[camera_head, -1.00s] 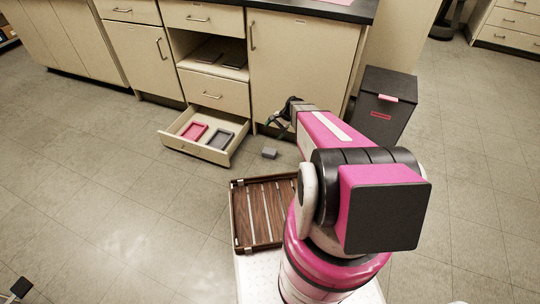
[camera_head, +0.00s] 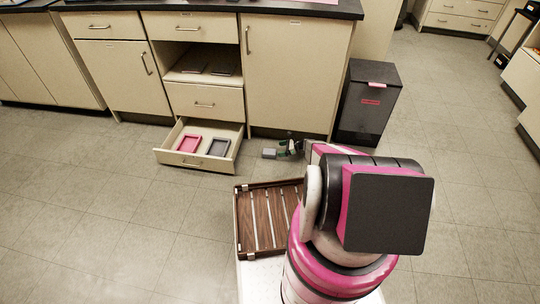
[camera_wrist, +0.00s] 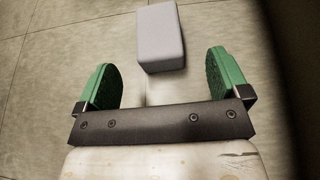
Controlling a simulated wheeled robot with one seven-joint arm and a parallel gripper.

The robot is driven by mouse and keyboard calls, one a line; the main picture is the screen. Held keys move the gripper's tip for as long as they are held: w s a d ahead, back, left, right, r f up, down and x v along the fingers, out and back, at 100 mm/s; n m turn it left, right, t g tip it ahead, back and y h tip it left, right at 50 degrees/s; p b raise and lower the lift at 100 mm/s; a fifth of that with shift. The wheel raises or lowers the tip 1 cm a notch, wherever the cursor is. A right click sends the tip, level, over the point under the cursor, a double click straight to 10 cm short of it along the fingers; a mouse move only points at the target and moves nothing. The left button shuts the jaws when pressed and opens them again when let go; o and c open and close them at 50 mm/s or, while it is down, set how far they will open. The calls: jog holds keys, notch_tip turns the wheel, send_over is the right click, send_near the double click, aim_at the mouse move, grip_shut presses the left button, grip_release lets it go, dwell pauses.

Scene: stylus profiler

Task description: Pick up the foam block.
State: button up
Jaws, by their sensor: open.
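The foam block (camera_head: 269,153) is a small grey block lying on the floor, just right of the open drawer. In the wrist view the foam block (camera_wrist: 161,38) lies ahead of my gripper (camera_wrist: 166,82), roughly centred between the two green fingers and beyond their tips. My gripper (camera_head: 287,148) is low near the floor, just right of the block in the head view. The fingers are spread wide with nothing between them but floor. Whether a finger touches the block cannot be told from the head view.
An open drawer (camera_head: 168,158) holds a pink tray (camera_head: 188,144) and a grey tray (camera_head: 219,147). A slatted wooden tray (camera_head: 239,222) sits on my base. A dark bin (camera_head: 366,105) stands right of the cabinet (camera_head: 290,80). Open floor lies to the left.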

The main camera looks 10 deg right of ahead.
aim_at(270, 151)
jog(key=x, duration=0.8)
jog(key=shift+s, duration=0.15)
jog(key=shift+r, duration=0.1)
jog(key=c, duration=1)
